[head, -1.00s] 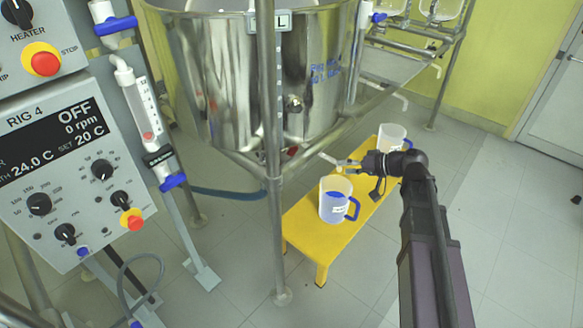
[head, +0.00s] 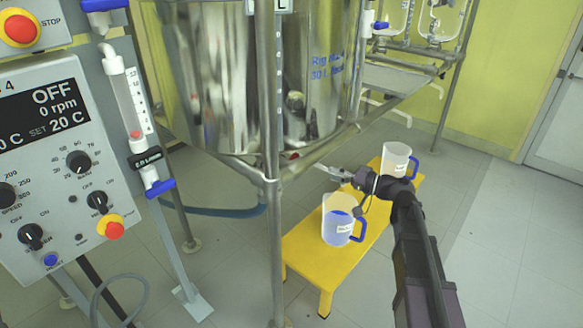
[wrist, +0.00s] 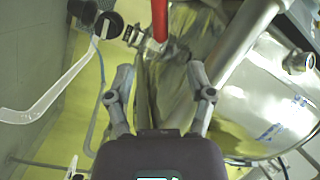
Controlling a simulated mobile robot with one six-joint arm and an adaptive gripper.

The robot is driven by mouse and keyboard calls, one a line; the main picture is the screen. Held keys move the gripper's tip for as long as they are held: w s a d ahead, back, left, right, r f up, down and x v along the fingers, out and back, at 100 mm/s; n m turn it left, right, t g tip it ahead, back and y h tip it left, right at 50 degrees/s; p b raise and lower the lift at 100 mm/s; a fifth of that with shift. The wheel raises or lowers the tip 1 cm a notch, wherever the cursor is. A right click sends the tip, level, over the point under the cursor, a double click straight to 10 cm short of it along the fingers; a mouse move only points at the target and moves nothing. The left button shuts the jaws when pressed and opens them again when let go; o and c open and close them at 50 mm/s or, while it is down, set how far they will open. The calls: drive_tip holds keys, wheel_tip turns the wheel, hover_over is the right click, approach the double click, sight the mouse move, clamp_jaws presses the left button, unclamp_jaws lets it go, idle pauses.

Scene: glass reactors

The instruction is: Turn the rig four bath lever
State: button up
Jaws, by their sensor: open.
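The bath lever is a red bar (wrist: 159,20) at the top centre of the wrist view, beside a metal valve fitting (wrist: 140,38). In the head view only a small red spot (head: 291,156) shows low under the steel bath vessel (head: 225,85), partly behind the frame. My gripper (head: 325,168) is open and empty, just right of that red spot. In the wrist view my gripper (wrist: 160,68) has its two fingers spread, with the lever ahead, in line with the gap and apart from both fingers.
A yellow bench (head: 330,260) below my arm holds two jugs, one with blue liquid (head: 338,222) and one behind (head: 396,160). A frame post (head: 272,220) stands left of my gripper. The rig 4 control panel (head: 60,170) is at the left.

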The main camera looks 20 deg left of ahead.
sight(291, 163)
drive_tip(key=shift+a, duration=0.1)
drive_tip(key=a, duration=0.9)
drive_tip(key=w+a, duration=0.1)
drive_tip(key=a, duration=0.3)
drive_tip(key=shift+w+a, duration=0.1)
drive_tip(key=shift+a, duration=0.2)
clamp_jaws()
